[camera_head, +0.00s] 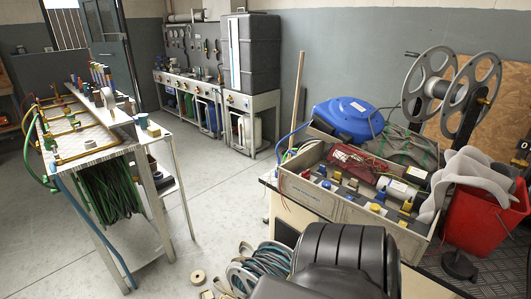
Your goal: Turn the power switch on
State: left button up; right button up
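I cannot make out a power switch anywhere in the head view. Small fittings on the left bench, on the far wall panel and in the crate are too small to identify as a switch. Neither of my grippers shows in this view, so I cannot see what they are doing.
A perforated metal bench (95,138) with green hoses (110,188) stands left. A grey crate (318,197) of fittings sits on a table at right, beside a blue hose reel (349,118), a large grey reel (428,84) and a red bucket (478,218).

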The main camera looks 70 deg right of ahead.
aim_at(305, 174)
jog(key=i, duration=1.3)
jog(key=z, duration=3.95)
